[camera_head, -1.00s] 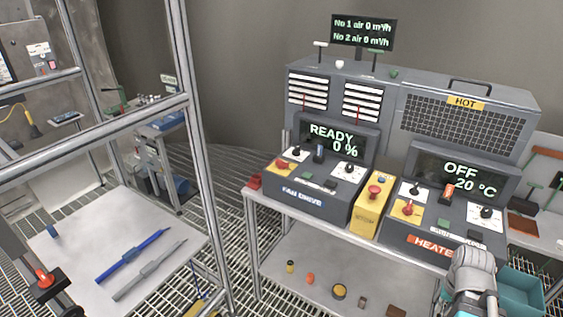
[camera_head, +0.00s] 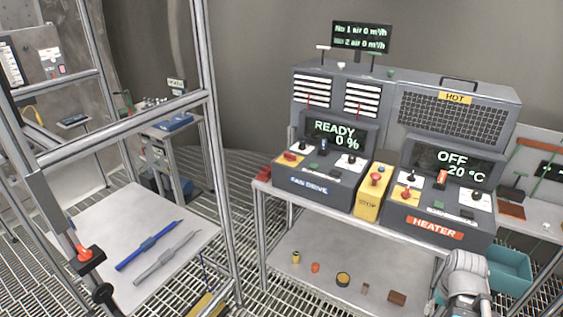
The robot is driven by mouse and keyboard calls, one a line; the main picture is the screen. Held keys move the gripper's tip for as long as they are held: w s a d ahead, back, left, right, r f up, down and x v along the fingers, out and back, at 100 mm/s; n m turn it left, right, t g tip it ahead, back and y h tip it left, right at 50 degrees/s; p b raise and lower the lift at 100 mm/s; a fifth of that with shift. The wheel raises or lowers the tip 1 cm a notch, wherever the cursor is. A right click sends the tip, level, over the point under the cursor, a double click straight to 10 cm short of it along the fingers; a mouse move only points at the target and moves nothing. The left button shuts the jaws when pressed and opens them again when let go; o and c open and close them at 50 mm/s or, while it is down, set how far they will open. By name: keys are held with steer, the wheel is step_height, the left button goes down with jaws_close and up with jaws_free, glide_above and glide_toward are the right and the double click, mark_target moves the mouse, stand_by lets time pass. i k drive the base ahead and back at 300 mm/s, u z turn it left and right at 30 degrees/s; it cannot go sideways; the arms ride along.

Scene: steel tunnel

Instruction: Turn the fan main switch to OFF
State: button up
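The fan drive console (camera_head: 309,186) stands on the left of the bench, with its display (camera_head: 335,134) reading READY 0 %. At its left end a red rotary knob (camera_head: 290,157) sits on a yellow plate and looks like the fan main switch; its exact position is too small to read. Other small dark knobs and a blue-topped switch (camera_head: 323,146) sit beside it. Part of my arm (camera_head: 467,280) shows at the bottom right, in front of the heater side and well away from the fan console. My gripper's fingers are not visible.
The heater console (camera_head: 434,228), reading OFF 20 °C, stands to the right with a similar red knob (camera_head: 406,194). A yellow STOP box (camera_head: 369,206) sits between. A metal frame post (camera_head: 216,160) rises at left. A teal bin (camera_head: 510,268) is beside my arm.

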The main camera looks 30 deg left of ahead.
mark_target(290, 157)
steer(key=k, duration=0.9)
steer(key=u, duration=0.2)
steer(key=i, duration=0.3)
steer(key=u, duration=0.6)
steer(key=i, duration=1.8)
steer(key=z, duration=0.8)
